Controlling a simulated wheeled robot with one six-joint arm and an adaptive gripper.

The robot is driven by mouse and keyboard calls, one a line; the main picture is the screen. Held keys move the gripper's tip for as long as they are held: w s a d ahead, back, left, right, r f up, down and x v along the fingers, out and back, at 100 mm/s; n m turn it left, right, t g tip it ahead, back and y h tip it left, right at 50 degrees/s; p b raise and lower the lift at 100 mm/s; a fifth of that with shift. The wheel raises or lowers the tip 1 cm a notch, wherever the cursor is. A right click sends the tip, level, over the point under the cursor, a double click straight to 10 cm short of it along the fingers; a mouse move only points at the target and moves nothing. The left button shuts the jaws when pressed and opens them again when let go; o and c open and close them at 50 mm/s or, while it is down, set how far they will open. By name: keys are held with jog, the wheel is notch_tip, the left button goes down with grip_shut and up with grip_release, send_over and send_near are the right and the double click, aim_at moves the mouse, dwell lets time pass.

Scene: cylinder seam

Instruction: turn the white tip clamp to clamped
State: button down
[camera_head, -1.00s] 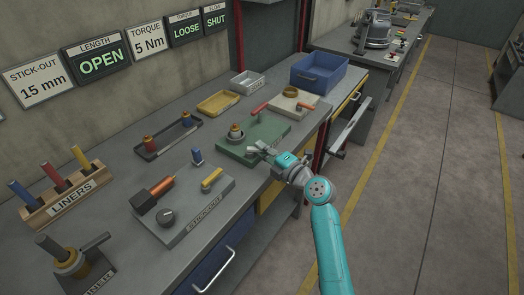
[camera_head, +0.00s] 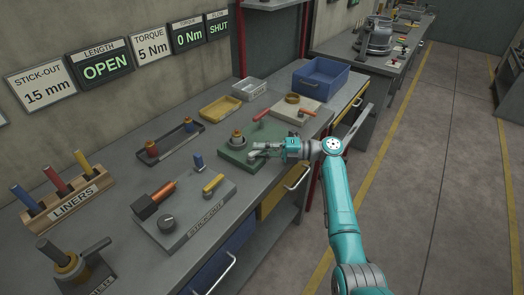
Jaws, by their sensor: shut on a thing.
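The green fixture plate (camera_head: 236,160) lies on the bench near its front edge. On it stands a round holder with an orange part (camera_head: 238,136), and a red lever (camera_head: 261,115) lies at its far end. The pale handle of the white tip clamp (camera_head: 255,154) appears at the near right of the holder, small and partly covered by my fingers. My gripper (camera_head: 262,151) comes in low from the right, over the plate, and is shut on this handle. The exact contact is too small to see.
A pale plate (camera_head: 283,109) with a brass ring and another red lever lies behind the green one. A blue bin (camera_head: 322,80) stands farther back. The stick-out plate (camera_head: 205,212) is at the near left. The floor at right is clear.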

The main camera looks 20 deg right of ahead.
aim_at(259, 152)
jog(key=shift+w+a+n+g, duration=0.15)
jog(key=shift+n+g, duration=0.25)
jog(key=shift+g, duration=0.2)
jog(key=c, duration=1.4)
grip_release()
jog(key=shift+c, duration=0.2)
jog(key=shift+f+t, duration=0.1)
jog(key=shift+t, duration=0.2)
